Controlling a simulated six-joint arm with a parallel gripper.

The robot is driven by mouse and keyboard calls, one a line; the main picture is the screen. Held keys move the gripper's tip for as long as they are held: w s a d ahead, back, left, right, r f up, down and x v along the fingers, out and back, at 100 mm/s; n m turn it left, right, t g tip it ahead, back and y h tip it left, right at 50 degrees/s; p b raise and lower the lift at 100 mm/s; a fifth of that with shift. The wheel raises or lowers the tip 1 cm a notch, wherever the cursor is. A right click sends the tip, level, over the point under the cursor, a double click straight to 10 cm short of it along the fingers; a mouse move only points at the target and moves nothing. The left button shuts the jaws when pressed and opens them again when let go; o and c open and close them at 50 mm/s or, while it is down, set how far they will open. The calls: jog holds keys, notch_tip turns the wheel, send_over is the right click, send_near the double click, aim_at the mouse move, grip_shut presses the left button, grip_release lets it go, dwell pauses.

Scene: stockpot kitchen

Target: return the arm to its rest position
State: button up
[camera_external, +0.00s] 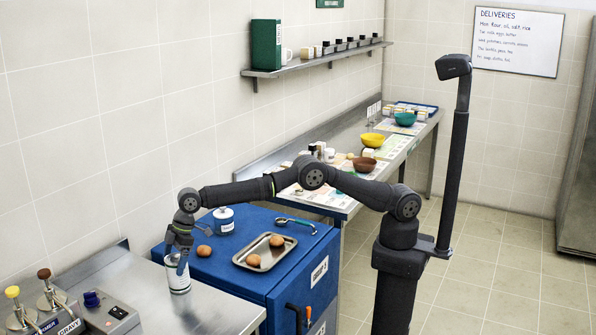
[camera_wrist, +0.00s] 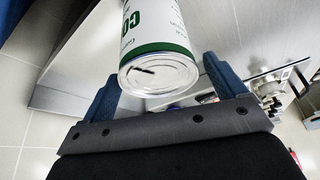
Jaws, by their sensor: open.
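My gripper (camera_external: 178,262) points down at the left end of the blue cabinet top, at a white can (camera_external: 179,284) standing on the steel counter. In the wrist view, the two blue fingers of my gripper (camera_wrist: 160,68) are apart, one on each side of the can (camera_wrist: 155,40). The can has a white label with green lettering and a bare metal end facing the camera. I cannot tell whether either finger touches it. My arm reaches out leftward from its column over the blue cabinet, well extended.
Pump dispensers (camera_external: 52,300) stand at left. A wall shelf (camera_external: 300,66) and a back counter with bowls lie behind.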

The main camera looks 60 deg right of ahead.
notch_tip(320, 180, down, 2)
jog(key=shift+f, duration=0.1)
jog(key=v, duration=1.2)
jog(key=x, duration=1.2)
jog(key=shift+f, duration=0.2)
notch_tip(320, 180, up, 4)
jog(key=w+d+r, duration=0.4)
jog(key=d+r, duration=0.3)
jog(key=d, duration=0.5)
jog(key=w+d+m+t, duration=0.15)
jog(key=w+d, duration=0.25)
jog(key=d, duration=0.4)
jog(key=w+d+m+h, duration=0.1)
jog(key=w+d+m, duration=0.1)
jog(key=w+d, duration=0.45)
jog(key=w+d+m, duration=0.2)
jog(key=w+d, duration=0.1)
jog(key=d, duration=0.7)
jog(key=w+d+m+h, duration=0.1)
jog(key=d+m, duration=0.1)
jog(key=d, duration=1.2)
jog(key=w+d+m+t, duration=0.1)
jog(key=w+d+m, duration=0.1)
jog(key=d, duration=1.2)
jog(key=shift+r+m+h, duration=0.2)
jog(key=shift+m+h, duration=0.2)
jog(key=shift+m, duration=0.05)
